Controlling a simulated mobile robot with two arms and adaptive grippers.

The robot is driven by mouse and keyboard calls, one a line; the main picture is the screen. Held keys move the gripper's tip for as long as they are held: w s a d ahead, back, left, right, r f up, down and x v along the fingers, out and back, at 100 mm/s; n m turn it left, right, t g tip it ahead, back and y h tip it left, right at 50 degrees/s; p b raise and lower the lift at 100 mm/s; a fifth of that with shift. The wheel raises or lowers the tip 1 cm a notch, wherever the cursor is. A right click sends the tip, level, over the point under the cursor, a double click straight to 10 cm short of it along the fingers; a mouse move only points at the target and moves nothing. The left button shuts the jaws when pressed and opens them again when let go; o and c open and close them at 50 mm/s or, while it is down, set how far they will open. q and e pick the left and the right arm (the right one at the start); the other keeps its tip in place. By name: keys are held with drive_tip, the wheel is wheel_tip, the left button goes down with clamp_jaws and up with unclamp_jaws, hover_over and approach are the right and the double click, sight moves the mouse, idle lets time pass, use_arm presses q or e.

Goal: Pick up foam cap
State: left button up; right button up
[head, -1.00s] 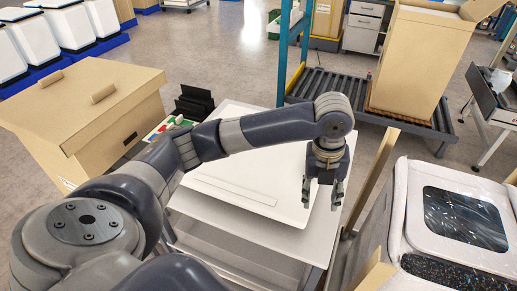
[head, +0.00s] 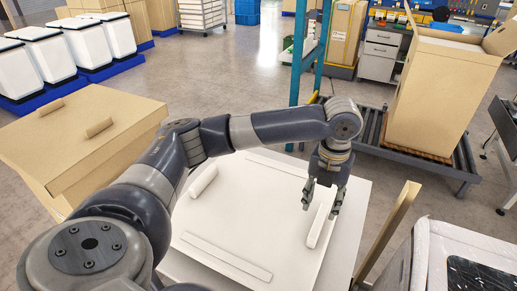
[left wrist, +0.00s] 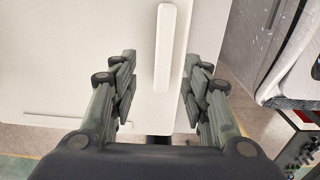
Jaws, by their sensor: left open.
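The foam cap (head: 250,205) appears to be the flat white panel with raised white bars on a white table. One raised bar (head: 320,220) lies along its right side, and another bar (head: 203,181) along its left. My left gripper (head: 321,198) points down above the right bar, open and empty. In the left wrist view a white bar (left wrist: 165,48) lies between the lines of the open left gripper's fingers (left wrist: 160,76), with gaps on both sides. Whether the fingers are level with the bar I cannot tell. My right gripper is not in view.
A closed cardboard box (head: 85,135) stands left of the table. A wooden post (head: 388,232) and a wrapped pale unit (head: 455,258) stand close on the right. A tall carton (head: 440,95) sits on a roller conveyor behind. Open floor (head: 255,65) lies beyond the table.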

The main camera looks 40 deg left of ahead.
sight(319, 219)
use_arm(q)
drive_tip(key=shift+s+f, duration=0.2)
drive_tip(key=shift+f, duration=0.95)
drive_tip(key=f, duration=0.1)
drive_tip(key=f+p, duration=0.1)
drive_tip(key=f, duration=0.1)
drive_tip(key=f+p, duration=0.1)
drive_tip(key=shift+w+d+f, duration=0.15)
drive_tip(key=shift+w+f, duration=0.1)
drive_tip(key=shift+w, duration=0.15)
drive_tip(key=shift+f, duration=0.35)
drive_tip(key=shift+c, duration=0.5)
clamp_jaws()
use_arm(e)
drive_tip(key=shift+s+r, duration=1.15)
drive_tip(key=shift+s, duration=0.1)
